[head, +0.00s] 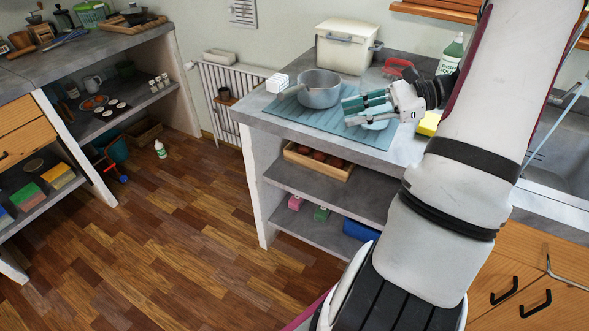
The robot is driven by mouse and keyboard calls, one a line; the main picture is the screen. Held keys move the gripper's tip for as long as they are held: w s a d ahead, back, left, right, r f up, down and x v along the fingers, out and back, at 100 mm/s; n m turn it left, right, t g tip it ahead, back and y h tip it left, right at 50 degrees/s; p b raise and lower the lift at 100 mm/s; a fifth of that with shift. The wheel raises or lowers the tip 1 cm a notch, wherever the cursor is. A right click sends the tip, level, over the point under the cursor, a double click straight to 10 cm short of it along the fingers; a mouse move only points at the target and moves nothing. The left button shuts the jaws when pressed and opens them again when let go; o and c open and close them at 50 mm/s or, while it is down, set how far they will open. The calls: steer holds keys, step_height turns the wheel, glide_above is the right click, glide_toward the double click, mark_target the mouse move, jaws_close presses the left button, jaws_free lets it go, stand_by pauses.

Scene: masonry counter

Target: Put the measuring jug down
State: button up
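My gripper (364,105) is over the teal ribbed mat (338,121) on the grey counter, with its fingers pointing left. A small pale bluish-white thing (377,124) shows just below the fingers, low over or on the mat. It may be the measuring jug, but the fingers hide much of it. I cannot tell whether the fingers are closed on it, or whether it touches the mat. No other thing in view is clearly a measuring jug.
A grey saucepan (320,88) stands left of my gripper, with a white ribbed block (277,83) at the counter's left corner. Behind are a cream bin (346,50), a red item (400,68) and a green-white bottle (452,54). A yellow sponge-like block (429,123) lies right. The mat's front-left part is clear.

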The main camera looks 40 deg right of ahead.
steer(key=s+a+r+n+g+h, duration=0.1)
steer(key=a+r+n+g+h, duration=0.25)
steer(key=a, duration=0.65)
steer(key=s+a+r+n+g+y, duration=0.1)
steer(key=a+r+n+g, duration=0.1)
steer(key=a+n+g, duration=0.45)
steer(key=s+a+r+n+t+h, duration=0.2)
steer(key=s+a+n+t+h, duration=0.2)
steer(key=s+a+n+h, duration=0.4)
steer(key=shift+s+a+r+n, duration=0.25)
steer(key=shift+s+a+n, duration=1.15)
steer(key=shift+n, duration=1.4)
steer(key=shift+w+a+r, duration=0.1)
steer(key=shift+w+a, duration=0.15)
steer(key=shift+a, duration=0.05)
